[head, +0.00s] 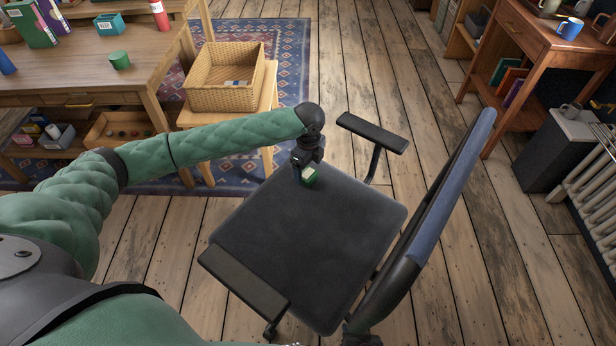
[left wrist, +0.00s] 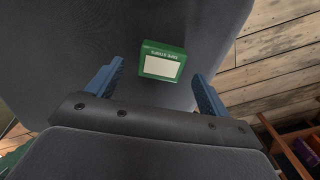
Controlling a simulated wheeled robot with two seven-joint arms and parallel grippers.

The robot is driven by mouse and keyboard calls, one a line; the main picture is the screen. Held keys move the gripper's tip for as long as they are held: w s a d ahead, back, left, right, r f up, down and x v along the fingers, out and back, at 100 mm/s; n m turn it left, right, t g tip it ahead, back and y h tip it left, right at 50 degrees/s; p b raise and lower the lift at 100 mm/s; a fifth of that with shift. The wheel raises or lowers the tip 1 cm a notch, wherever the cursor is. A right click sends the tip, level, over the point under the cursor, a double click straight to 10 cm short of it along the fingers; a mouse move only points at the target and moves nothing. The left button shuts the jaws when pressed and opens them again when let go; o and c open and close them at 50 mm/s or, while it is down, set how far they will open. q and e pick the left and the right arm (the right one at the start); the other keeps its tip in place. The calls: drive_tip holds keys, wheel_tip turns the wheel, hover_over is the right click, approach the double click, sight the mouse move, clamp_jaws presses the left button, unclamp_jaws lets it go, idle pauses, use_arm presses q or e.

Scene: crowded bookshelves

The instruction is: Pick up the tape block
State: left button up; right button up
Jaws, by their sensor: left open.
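The tape block (head: 311,177) is a small green box with a pale label. It sits on the dark seat of the office chair (head: 300,245), near the seat's far edge. In the left wrist view the tape block (left wrist: 162,62) shows label up, with printing along it. My left gripper (head: 306,167) is right above the block, pointing down. In the wrist view my left gripper's (left wrist: 157,72) blue fingers are spread apart, with the block between them in the picture and a gap on each side. I cannot tell the remaining height. My right gripper is not in view.
The chair's armrests (head: 372,132) and blue backrest (head: 452,195) flank the seat. A wicker basket (head: 225,97) stands on a wooden stool at the back left. A wooden desk (head: 160,75) is at the left. The seat around the block is clear.

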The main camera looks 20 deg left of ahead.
sight(308, 174)
use_arm(q)
wheel_tip(308, 174, down, 3)
drive_tip(key=shift+w+a+f, duration=0.1)
drive_tip(key=shift+f, duration=0.05)
drive_tip(key=c, duration=1.1)
